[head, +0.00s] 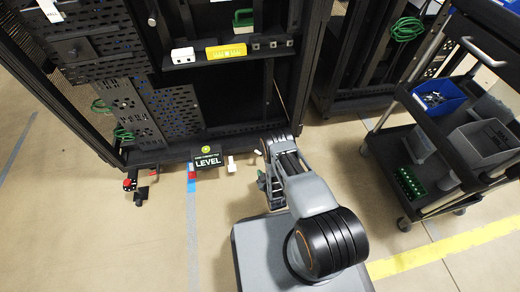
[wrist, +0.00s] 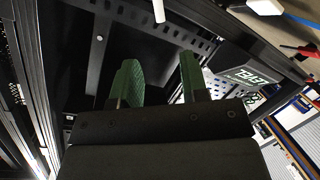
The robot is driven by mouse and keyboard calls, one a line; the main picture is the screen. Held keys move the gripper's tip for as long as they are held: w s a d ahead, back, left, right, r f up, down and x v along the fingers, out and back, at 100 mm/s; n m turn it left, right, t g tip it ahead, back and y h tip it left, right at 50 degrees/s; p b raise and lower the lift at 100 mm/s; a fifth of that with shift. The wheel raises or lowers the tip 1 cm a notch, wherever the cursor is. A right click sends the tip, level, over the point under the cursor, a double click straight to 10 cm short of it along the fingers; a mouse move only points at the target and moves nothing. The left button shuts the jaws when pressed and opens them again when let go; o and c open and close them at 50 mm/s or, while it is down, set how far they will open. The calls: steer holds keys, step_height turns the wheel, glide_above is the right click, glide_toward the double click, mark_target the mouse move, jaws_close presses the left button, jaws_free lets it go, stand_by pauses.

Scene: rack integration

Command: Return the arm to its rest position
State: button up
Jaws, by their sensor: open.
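My arm (head: 312,195) reaches forward from my base toward the foot of the black rack (head: 225,100). In the head view my gripper (head: 263,181) is low, near the floor in front of the rack, and mostly hidden by the arm. In the wrist view the two green fingers of my gripper (wrist: 160,82) stand apart with nothing between them. The dark rack structure (wrist: 100,40) lies beyond the fingers.
A LEVEL sign (head: 207,160) stands at the rack's foot; it also shows in the wrist view (wrist: 245,78). Small white pieces (head: 231,164) and a red-and-black item (head: 130,184) lie on the floor. A cart (head: 440,125) with bins stands right. Floor at front left is clear.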

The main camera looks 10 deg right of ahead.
steer(key=w+r+m+g+p, duration=0.1)
steer(key=w+r+p, duration=0.35)
steer(key=r, duration=0.75)
steer(key=w+r+m+g+p, duration=0.15)
steer(key=w+r+p, duration=0.3)
steer(key=r, duration=0.65)
steer(key=w+r+g+p, duration=0.1)
steer(key=w+r+p, duration=0.3)
steer(key=r, duration=0.8)
step_height(320, 180, up, 13)
steer(key=s+d+m+g+p, duration=0.1)
steer(key=s+m+g+p, duration=0.15)
steer(key=p, duration=0.35)
steer(key=s+d+r+m+g+h+p, duration=0.1)
steer(key=s+r+p, duration=0.35)
steer(key=r, duration=0.65)
steer(key=s+r+g+p, duration=0.1)
steer(key=s+r+p, duration=0.4)
steer(key=r, duration=0.6)
steer(key=s+d+r+m+g+p, duration=0.1)
steer(key=s+r+p, duration=0.6)
steer(key=s+r, duration=0.7)
steer(key=s+m+g, duration=0.1)
steer(key=s+g, duration=0.1)
steer(key=s, duration=0.2)
steer(key=shift+s+d+r+g+p, duration=0.15)
steer(key=shift+s+r+g+p, duration=0.15)
steer(key=shift+r+g, duration=0.1)
